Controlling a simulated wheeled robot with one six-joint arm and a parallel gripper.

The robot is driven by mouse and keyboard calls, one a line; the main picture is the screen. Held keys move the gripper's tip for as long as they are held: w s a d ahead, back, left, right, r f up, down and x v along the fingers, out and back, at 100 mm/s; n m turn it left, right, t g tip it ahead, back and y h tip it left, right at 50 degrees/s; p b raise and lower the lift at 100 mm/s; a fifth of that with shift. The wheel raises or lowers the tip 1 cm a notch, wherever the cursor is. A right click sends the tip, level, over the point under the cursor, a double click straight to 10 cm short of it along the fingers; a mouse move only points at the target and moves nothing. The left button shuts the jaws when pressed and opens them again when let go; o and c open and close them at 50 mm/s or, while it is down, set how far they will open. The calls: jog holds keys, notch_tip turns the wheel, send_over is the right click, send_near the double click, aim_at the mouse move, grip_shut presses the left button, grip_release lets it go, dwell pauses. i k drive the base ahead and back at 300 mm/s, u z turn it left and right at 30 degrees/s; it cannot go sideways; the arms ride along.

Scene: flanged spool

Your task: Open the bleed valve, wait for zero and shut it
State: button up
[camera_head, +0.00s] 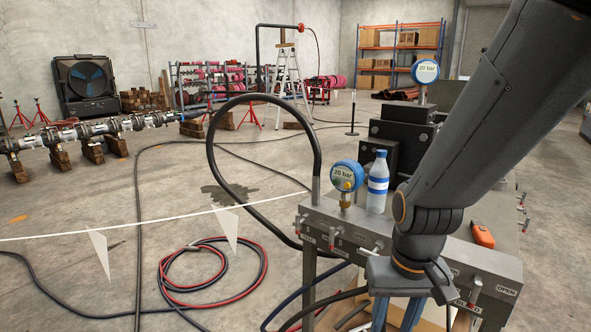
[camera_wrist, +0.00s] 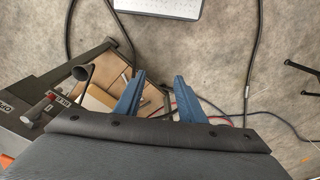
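The bleed valve (camera_head: 475,291) has a red-tipped lever on the front of the grey metal bench, with a BLEED label below it and an OPEN label (camera_head: 507,290) to its right. The lever also shows at the left of the wrist view (camera_wrist: 50,97). A blue gauge (camera_head: 346,176) on the bench's left end reads 20 bar; a second gauge (camera_head: 425,72) behind also reads 20 bar. My gripper (camera_head: 397,314) points down in front of the bench, left of the bleed valve and apart from it. Its blue fingers (camera_wrist: 157,95) are spread with nothing held between them.
Hoses (camera_head: 212,270) lie coiled on the floor at left. A cardboard box (camera_wrist: 100,97) shows under the bench.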

aim_at(476, 287)
jog(key=z, duration=1.5)
jog(key=k, duration=1.25)
jog(key=u, duration=1.25)
